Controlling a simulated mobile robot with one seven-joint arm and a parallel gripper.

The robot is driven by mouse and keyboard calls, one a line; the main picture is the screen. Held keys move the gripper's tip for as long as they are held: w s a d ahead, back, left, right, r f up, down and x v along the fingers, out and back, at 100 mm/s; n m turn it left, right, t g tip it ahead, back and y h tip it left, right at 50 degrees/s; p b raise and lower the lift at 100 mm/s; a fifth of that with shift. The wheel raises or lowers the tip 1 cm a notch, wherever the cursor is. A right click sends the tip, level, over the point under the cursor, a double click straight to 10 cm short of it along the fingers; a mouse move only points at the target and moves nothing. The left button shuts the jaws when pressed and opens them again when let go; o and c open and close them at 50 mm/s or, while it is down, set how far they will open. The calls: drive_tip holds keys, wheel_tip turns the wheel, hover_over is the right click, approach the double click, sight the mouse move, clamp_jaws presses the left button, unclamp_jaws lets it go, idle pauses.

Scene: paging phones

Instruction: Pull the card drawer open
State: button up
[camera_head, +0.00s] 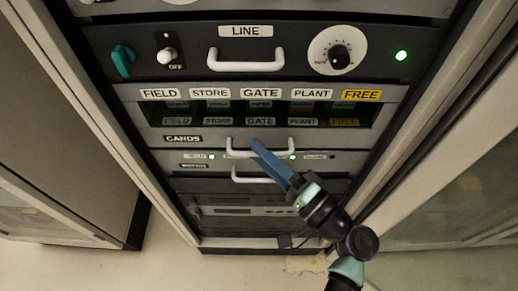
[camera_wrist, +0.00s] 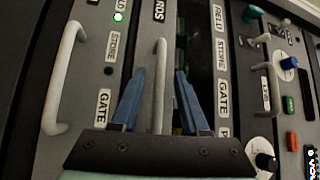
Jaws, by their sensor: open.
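The card drawer (camera_head: 205,140) is a grey front labelled CARDS in the rack, below the row of label slots. It looks shut. Its white bar handle (camera_head: 233,148) is partly covered by my gripper (camera_head: 254,144) in the head view. In the wrist view, which is turned sideways, the handle (camera_wrist: 160,85) runs between the two blue fingers of my open gripper (camera_wrist: 160,74). One finger is on each side of the bar, with gaps showing. The label shows only as RDS at the top.
A second white handle (camera_head: 262,179) sits just below, on the drawer with green lamps. Above are the FIELD, STORE, GATE, PLANT and FREE labels (camera_head: 260,94) and the LINE panel with its handle (camera_head: 246,60), switch (camera_head: 167,55) and dial (camera_head: 338,52). Cabinets flank the rack.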

drive_tip(key=shift+w+a, duration=0.3)
drive_tip(key=shift+a, duration=0.05)
drive_tip(key=shift+c, duration=0.2)
clamp_jaws()
idle(1.1)
